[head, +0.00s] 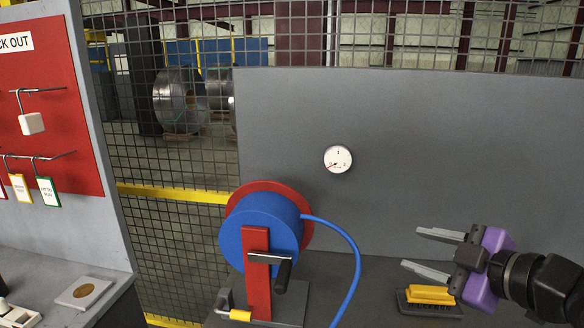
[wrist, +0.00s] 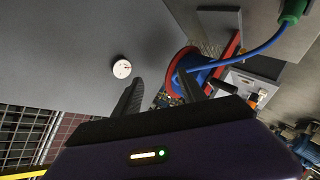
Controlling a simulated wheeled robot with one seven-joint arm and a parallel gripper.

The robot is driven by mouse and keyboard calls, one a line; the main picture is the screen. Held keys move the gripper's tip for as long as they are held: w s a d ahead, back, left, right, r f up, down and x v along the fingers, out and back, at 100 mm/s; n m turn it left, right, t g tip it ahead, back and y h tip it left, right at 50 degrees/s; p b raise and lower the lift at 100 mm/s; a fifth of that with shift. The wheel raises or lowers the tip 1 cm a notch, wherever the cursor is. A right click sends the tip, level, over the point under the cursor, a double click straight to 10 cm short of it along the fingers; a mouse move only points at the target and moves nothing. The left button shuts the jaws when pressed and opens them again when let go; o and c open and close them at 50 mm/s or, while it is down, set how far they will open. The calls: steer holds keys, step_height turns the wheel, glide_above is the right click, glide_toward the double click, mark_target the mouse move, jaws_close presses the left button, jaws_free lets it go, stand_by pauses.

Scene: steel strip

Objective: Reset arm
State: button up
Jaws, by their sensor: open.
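My gripper (head: 432,252) is at the lower right of the head view, in front of the grey panel. Its two grey fingers point left and stand apart with nothing between them. In the wrist view the dark fingers (wrist: 165,92) reach toward the panel and the hose reel. My black wrist and purple gripper body show at the right edge of the head view.
A blue and red hose reel (head: 262,222) with a blue hose stands left of my gripper. A yellow-topped brush (head: 430,295) lies below the gripper. A round gauge (head: 338,159) is on the grey panel (head: 430,130). A red lockout board (head: 50,110) stands far left.

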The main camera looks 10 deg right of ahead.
step_height(320, 180, up, 11)
steer(key=s+m+t+h, duration=0.2)
steer(key=m+t+h, duration=0.1)
steer(key=m+t, duration=0.75)
steer(key=s+a+f+g, duration=0.2)
steer(key=s+f+g, duration=0.1)
steer(key=s+f, duration=0.7)
steer(key=s+a+f+m+g+h, duration=0.1)
steer(key=s+a+f+g, duration=0.2)
steer(key=s+f, duration=0.8)
steer(key=s+a+f+m+g, duration=0.1)
steer(key=s+a+f+g, duration=0.2)
steer(key=s+f, duration=0.7)
steer(key=s, duration=0.6)
steer(key=shift+f+h, duration=0.35)
steer(key=shift+h, duration=0.05)
steer(key=shift+m, duration=0.25)
